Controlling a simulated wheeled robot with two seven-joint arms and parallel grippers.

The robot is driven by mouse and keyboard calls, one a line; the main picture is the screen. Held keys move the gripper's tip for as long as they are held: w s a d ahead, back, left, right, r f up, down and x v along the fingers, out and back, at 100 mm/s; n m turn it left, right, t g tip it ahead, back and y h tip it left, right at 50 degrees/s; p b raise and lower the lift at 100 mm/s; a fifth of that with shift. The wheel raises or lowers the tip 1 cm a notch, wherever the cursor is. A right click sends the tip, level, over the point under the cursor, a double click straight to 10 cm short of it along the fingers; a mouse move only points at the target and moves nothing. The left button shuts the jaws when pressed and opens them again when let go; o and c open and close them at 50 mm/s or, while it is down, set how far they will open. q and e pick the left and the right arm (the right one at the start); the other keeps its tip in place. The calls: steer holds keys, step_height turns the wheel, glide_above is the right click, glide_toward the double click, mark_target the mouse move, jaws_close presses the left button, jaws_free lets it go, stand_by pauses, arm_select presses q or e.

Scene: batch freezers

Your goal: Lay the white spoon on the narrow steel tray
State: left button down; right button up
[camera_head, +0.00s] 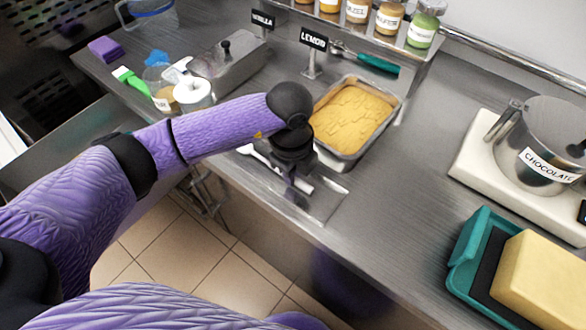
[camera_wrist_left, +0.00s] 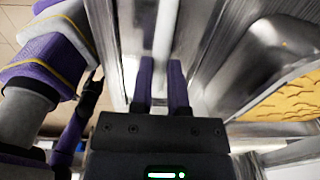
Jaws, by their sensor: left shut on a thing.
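My left gripper (camera_head: 290,178) is at the front edge of the counter, pointing down over the narrow steel tray (camera_head: 327,205). It is shut on the white spoon (camera_head: 262,160), whose pale ends show on both sides of the fingers in the head view. In the left wrist view, the white spoon (camera_wrist_left: 165,35) runs up from between the fingers of my left gripper (camera_wrist_left: 161,90). The spoon lies low over the tray; whether it touches the tray I cannot tell. The fingers hide its middle.
A steel pan of yellow ice cream (camera_head: 350,118) stands just behind the gripper, with a LEMON sign (camera_head: 313,40) beyond it. A white-lidded jar (camera_head: 192,92) is to the left. A teal tray (camera_head: 468,250) and a CHOCOLATE pot (camera_head: 540,150) are to the right. The middle right counter is clear.

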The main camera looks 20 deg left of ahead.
arm_select(q)
steer(key=c, duration=0.6)
jaws_free()
steer(key=shift+f, duration=0.1)
step_height(320, 180, up, 12)
steer(key=p, duration=0.3)
steer(key=shift+s+a, duration=0.1)
steer(key=shift+a, duration=0.05)
